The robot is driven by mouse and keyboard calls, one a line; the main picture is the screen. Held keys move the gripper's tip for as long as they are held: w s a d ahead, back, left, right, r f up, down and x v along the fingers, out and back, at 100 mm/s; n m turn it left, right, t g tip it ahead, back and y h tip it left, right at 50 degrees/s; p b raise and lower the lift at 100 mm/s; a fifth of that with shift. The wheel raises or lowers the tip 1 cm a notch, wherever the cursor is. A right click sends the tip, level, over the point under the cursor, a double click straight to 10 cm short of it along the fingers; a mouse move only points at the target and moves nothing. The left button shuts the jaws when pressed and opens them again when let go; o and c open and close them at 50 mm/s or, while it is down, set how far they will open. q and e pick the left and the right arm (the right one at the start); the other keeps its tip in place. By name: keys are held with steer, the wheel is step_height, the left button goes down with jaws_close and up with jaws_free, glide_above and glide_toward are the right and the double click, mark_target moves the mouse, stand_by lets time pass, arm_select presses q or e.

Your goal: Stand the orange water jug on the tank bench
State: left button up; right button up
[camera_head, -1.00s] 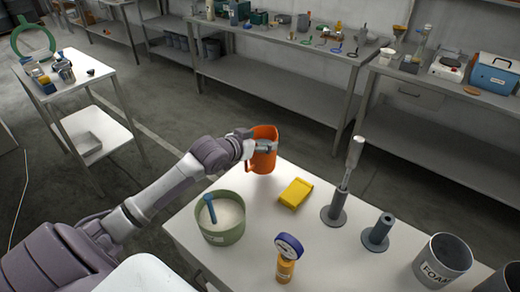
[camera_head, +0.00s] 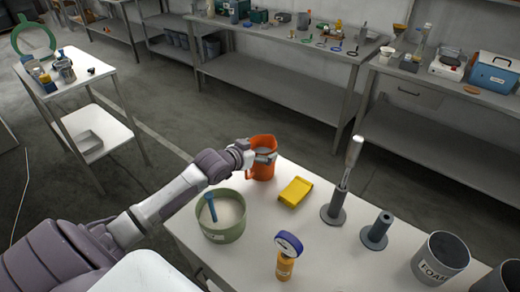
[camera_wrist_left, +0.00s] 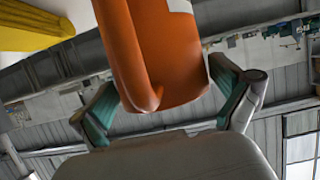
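The orange water jug (camera_head: 260,172) is upright at the far left corner of the white bench (camera_head: 335,235). Whether its base touches the bench top or hangs just above it, I cannot tell. My left gripper (camera_head: 265,156) has its fingers on either side of the jug and is shut on it. In the left wrist view the jug (camera_wrist_left: 165,50) fills the space between the teal-padded fingers (camera_wrist_left: 165,95), with its handle towards the camera. My right gripper is not in view.
Near the jug on the bench are a green tub with white contents (camera_head: 230,219), a yellow block (camera_head: 295,191) and a grey stand (camera_head: 334,212). A side table (camera_head: 95,90) is at left.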

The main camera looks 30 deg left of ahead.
arm_select(q)
steer(key=shift+r, duration=0.1)
steer(key=v, duration=1.2)
steer(key=shift+b, duration=0.45)
